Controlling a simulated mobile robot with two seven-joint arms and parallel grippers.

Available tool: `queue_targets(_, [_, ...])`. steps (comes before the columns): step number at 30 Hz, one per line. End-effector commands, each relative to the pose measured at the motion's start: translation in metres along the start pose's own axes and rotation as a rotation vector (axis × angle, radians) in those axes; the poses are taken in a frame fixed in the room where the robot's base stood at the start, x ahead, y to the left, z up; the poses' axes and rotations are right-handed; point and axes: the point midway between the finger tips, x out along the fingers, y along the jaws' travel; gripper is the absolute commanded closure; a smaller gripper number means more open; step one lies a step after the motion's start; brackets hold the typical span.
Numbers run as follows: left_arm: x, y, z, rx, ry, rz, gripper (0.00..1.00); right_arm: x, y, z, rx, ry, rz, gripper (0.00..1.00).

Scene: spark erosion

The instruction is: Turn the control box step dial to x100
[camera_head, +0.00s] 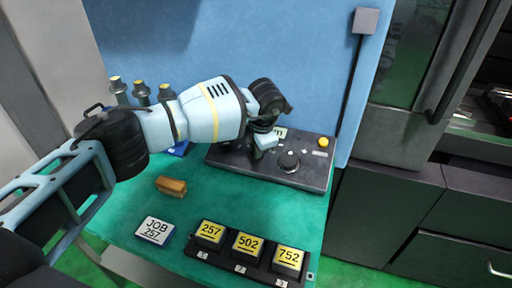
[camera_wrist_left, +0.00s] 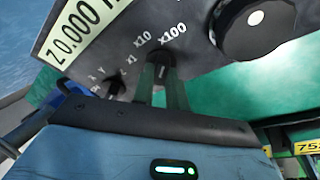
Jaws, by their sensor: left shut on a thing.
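The control box (camera_head: 310,175) is a dark panel on the green bench, against the blue wall. In the left wrist view, its step dial (camera_wrist_left: 162,58) is a small black knob below the printed marks x1, x10 and x100. My left gripper (camera_head: 259,152) reaches down over the box. In the left wrist view, its two green-tinted fingers (camera_wrist_left: 161,82) are closed on the step dial from both sides. The dial's pointer is too dark and covered to read. In the head view, the gripper hides the dial. My right gripper is in neither view.
A large round handwheel (camera_head: 289,161) and a yellow button (camera_head: 323,142) are on the box. The axis selector (camera_wrist_left: 116,86) is left of the step dial. A brownish block (camera_head: 171,186), a JOB 257 card (camera_head: 154,231) and a numbered rack (camera_head: 232,259) lie in front.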

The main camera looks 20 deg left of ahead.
Motion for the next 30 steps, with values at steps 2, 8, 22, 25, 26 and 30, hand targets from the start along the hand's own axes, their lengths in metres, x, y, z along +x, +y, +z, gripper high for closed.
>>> queue_targets(2, [-0.0009,0.0003,0.0003,0.019,-0.002,0.006,1.00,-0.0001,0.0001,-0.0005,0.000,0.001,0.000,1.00])
queue_targets(8, [-0.0005,0.0000,0.0003,0.044,-0.002,0.012,1.00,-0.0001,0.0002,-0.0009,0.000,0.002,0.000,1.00])
queue_targets(22, [-0.0001,-0.0001,0.0002,0.047,-0.001,0.013,0.72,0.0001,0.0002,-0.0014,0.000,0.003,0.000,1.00])
queue_targets(25, [-0.0001,-0.0001,0.0002,0.046,-0.001,0.012,0.64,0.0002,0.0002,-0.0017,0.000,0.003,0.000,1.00])
queue_targets(26, [-0.0001,-0.0002,0.0002,0.046,-0.001,0.012,0.64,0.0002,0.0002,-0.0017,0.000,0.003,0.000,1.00])
queue_targets(30, [0.0000,-0.0002,0.0001,0.045,-0.001,0.012,0.64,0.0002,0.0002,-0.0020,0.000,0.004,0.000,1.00])
